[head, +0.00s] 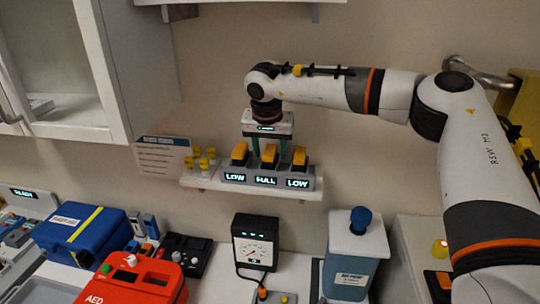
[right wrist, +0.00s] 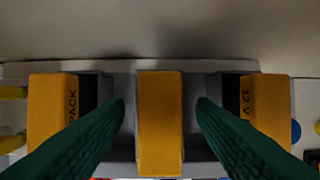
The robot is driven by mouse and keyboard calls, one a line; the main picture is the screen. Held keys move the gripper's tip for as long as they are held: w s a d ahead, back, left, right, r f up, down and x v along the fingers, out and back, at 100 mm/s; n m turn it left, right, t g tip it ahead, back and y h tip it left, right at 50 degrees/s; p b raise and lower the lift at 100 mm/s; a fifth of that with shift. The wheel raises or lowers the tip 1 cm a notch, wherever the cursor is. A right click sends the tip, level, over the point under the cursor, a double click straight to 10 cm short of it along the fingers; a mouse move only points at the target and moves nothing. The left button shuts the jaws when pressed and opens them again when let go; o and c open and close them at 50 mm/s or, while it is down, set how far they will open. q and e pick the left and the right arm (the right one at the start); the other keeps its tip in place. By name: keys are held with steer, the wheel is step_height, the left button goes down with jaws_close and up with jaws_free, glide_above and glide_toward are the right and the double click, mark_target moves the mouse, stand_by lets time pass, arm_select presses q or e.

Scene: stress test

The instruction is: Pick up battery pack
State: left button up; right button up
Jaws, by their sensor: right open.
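Three yellow-topped battery packs stand in a grey charger (head: 252,181) on a small white wall shelf. The left pack (head: 240,154) and the right pack (head: 300,158) are above displays reading LOW. The middle pack (head: 269,156) is above a display reading FULL. My right gripper (head: 268,143) is just above the middle pack, pointing down. In the right wrist view its green fingers (right wrist: 160,108) are open on either side of the middle pack (right wrist: 160,115), with gaps on both sides. The left (right wrist: 62,105) and right (right wrist: 265,105) packs lie beyond the fingers. My left gripper is not in view.
Yellow knobs (head: 203,160) stand left of the charger on the shelf (head: 308,194). Below are a gauge box (head: 255,240), a blue container (head: 350,262), a red AED case (head: 135,283) and a blue case (head: 80,232). An open cabinet hangs at upper left.

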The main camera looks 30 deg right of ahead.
steer(key=shift+a, duration=0.1)
steer(key=shift+s+a+r, duration=0.1)
steer(key=shift+s+r, duration=0.05)
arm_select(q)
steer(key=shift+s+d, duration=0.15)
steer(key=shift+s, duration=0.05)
arm_select(e)
jaws_close()
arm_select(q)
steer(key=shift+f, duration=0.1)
